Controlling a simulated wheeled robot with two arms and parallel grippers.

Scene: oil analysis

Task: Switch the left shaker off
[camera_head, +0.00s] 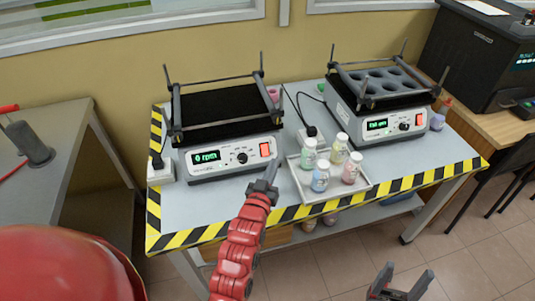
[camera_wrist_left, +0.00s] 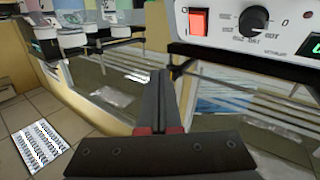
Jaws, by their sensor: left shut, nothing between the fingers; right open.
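The left shaker (camera_head: 222,155) stands on the bench, with a white front and a dark platform inside a raised frame. Its green display (camera_head: 206,156) reads 0 rpm. Its red switch (camera_head: 265,149) is at the right of the front panel, beside a black knob (camera_head: 242,158). In the left wrist view the red switch (camera_wrist_left: 198,21) and knob (camera_wrist_left: 255,20) appear at the upper right, upside down. My left gripper (camera_head: 271,165) is shut and empty, just below the switch; contact cannot be told. My right gripper (camera_head: 407,275) is open and empty at the lower right, away from the bench.
A tray (camera_head: 303,189) with several capped bottles sits right of my left gripper. The second shaker (camera_head: 385,126), with a lit display, stands behind it to the right. Yellow-black tape (camera_head: 205,233) marks the bench edge. A power strip (camera_head: 161,171) lies left of the left shaker.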

